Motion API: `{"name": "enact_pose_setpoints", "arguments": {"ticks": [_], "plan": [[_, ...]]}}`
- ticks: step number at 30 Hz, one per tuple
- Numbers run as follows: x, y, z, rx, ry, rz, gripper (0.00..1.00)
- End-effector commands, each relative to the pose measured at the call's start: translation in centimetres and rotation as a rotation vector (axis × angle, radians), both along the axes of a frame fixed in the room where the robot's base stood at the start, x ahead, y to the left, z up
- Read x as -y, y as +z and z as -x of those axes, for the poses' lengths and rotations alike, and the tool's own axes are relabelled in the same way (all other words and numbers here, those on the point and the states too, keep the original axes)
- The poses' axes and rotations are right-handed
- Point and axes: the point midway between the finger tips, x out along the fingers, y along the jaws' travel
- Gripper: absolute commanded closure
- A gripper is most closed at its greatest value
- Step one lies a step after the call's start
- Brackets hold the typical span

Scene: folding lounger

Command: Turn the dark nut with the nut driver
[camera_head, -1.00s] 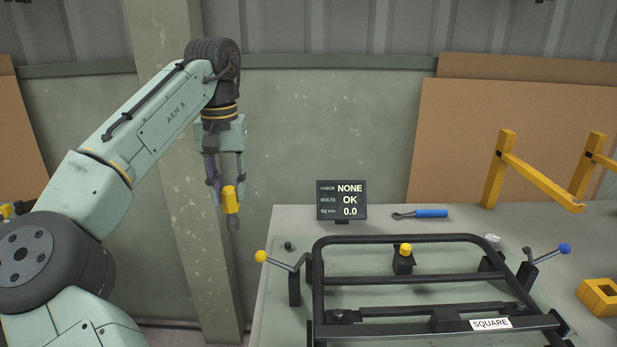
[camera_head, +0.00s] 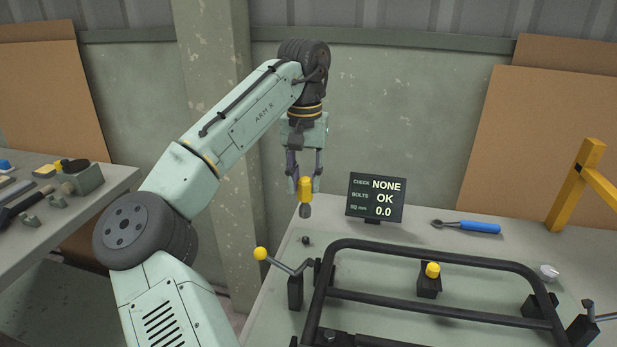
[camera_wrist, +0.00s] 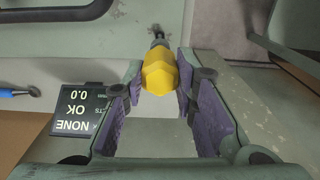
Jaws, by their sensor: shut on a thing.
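My gripper (camera_head: 305,182) is shut on the yellow handle of the nut driver (camera_head: 305,190), which hangs upright with its dark socket end down. The wrist view shows the yellow handle (camera_wrist: 160,75) between the purple finger pads, its grey shaft pointing away. A small dark round piece (camera_head: 306,240), possibly the dark nut, is on the bench top near the far left corner. The driver's end appears above it in the head view, with a gap; I cannot tell the depth offset.
A black tubular frame (camera_head: 440,252) lies on the bench. Left of it stands a yellow-knobbed lever clamp (camera_head: 294,285). A small display (camera_head: 375,198) reads NONE, OK, 0.0. A blue-handled tool (camera_head: 478,228) lies behind. A side table (camera_head: 105,170) with tools is at left.

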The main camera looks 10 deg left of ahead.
Motion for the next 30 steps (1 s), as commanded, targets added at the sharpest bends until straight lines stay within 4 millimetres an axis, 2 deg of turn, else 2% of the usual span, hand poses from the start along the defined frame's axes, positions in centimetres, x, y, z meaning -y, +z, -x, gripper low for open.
{"name": "enact_pose_setpoints", "arguments": {"ticks": [7, 11, 30], "plan": [[0.0, 0.2, 0.0, 0.003, 0.0, 0.001, 1.0], [0.0, -0.4, 0.0, 0.003, 0.0, 0.001, 1.0], [0.0, -5.5, 0.0, 0.003, 0.0, 0.002, 1.0]]}}
